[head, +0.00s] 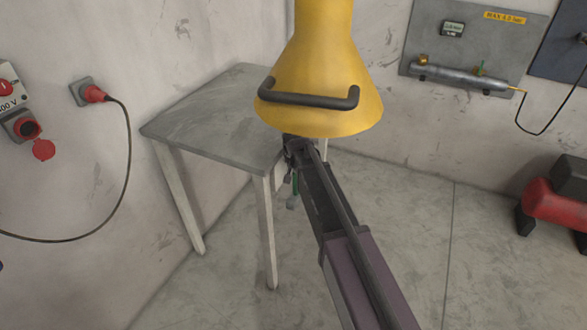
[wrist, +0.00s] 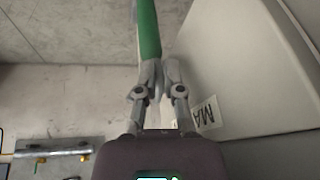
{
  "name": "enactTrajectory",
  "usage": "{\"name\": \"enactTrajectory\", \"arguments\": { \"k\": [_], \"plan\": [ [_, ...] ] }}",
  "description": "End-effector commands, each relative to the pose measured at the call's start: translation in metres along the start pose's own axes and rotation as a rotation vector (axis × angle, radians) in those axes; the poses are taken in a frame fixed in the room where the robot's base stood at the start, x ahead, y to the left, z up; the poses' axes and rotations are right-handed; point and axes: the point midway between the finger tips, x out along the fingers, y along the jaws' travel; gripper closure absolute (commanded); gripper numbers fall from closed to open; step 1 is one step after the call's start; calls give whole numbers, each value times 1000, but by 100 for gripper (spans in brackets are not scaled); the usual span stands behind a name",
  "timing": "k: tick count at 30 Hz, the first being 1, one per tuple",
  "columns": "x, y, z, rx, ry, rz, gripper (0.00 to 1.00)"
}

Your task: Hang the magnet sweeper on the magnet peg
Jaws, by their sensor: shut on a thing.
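My gripper (wrist: 158,75) is shut on a green rod-like handle (wrist: 148,28), which I take to be the magnet sweeper's. The handle runs out of the top of the wrist view, and the rest of the sweeper is not seen. In the head view a small bit of green (head: 295,184) shows beside my arm, in front of the grey table. I cannot make out the magnet peg in either view.
A yellow hood (head: 320,70) with a dark bar hangs close above my arm in the head view. A grey table (head: 215,110) stands against the left wall. In the wrist view a pale panel (wrist: 235,50) with a cut-off label "MA" (wrist: 206,114) is close on the right.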

Motion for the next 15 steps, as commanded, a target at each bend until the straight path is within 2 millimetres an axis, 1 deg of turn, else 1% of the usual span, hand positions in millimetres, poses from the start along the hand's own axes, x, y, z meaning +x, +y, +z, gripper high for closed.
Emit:
{"name": "enactTrajectory", "arguments": {
  "k": [10,12,15],
  "plan": [
    [0,0,0,0,1,0,100],
    [0,0,0,0,1,0,75],
    [0,0,0,0,0,0,49]
  ]
}}
